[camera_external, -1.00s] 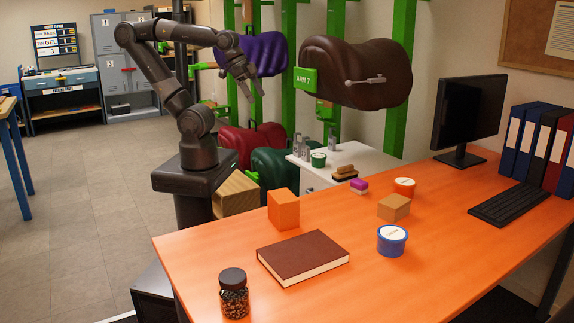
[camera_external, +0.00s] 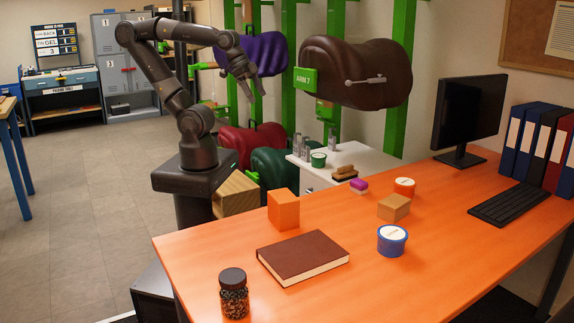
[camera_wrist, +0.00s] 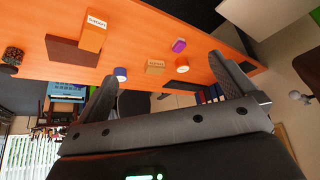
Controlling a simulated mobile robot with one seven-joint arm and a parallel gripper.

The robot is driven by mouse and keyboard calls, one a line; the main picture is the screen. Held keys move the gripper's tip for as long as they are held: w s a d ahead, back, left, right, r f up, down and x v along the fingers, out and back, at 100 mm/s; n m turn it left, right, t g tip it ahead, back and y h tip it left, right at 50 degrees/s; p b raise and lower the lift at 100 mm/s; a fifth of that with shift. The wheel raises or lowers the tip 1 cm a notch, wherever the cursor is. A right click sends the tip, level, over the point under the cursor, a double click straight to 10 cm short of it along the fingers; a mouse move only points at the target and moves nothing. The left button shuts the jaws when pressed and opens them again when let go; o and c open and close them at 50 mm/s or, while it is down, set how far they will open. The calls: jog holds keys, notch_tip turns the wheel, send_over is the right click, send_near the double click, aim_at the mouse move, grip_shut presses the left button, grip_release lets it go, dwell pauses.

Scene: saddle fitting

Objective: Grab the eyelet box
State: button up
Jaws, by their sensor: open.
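Two small boxes stand on the orange desk (camera_external: 375,235): an upright orange box (camera_external: 283,210) near its left edge and a low tan box (camera_external: 394,208) farther right. Both show labels in the wrist view, the orange box (camera_wrist: 93,32) on a white patch and the tan box (camera_wrist: 155,67) on its face. The lettering is too small to read, so I cannot tell which is the eyelet box. My gripper (camera_external: 254,90) is open and empty, high above and behind the desk's left side, apart from everything. Its two spread fingers (camera_wrist: 165,75) show in the wrist view.
A brown book (camera_external: 303,256), a jar of beads (camera_external: 233,293), a blue tub (camera_external: 392,240), an orange tub (camera_external: 404,187) and a purple block (camera_external: 359,185) stand around the boxes. A monitor (camera_external: 468,112) and keyboard (camera_external: 508,204) are at right. A saddle (camera_external: 355,72) hangs right of my gripper.

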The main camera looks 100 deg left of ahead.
jog(key=w+d+r+m+h, duration=0.1)
jog(key=w+d+r+m, duration=0.1)
jog(key=w, duration=1.2)
jog(key=m+g+h, duration=0.1)
jog(key=m+g, duration=0.1)
jog(key=m, duration=0.2)
send_over(395, 201)
jog(key=s+a, duration=0.4)
jog(key=s, duration=0.6)
notch_tip(395, 201, down, 14)
jog(key=f, duration=0.1)
jog(key=shift+m+h, duration=0.3)
jog(key=shift+m, duration=0.2)
jog(key=w+x, duration=0.1)
jog(key=x, duration=0.4)
jog(key=w+x, duration=0.1)
jog(key=x, duration=0.5)
jog(key=w+a+r+x, duration=0.1)
jog(key=x, duration=0.5)
jog(key=shift+w+f, duration=0.2)
jog(key=shift+x, duration=3.1)
jog(key=shift+c, duration=0.3)
jog(key=c, duration=0.9)
jog(key=shift+w+r, duration=0.1)
jog(key=shift+c, duration=0.5)
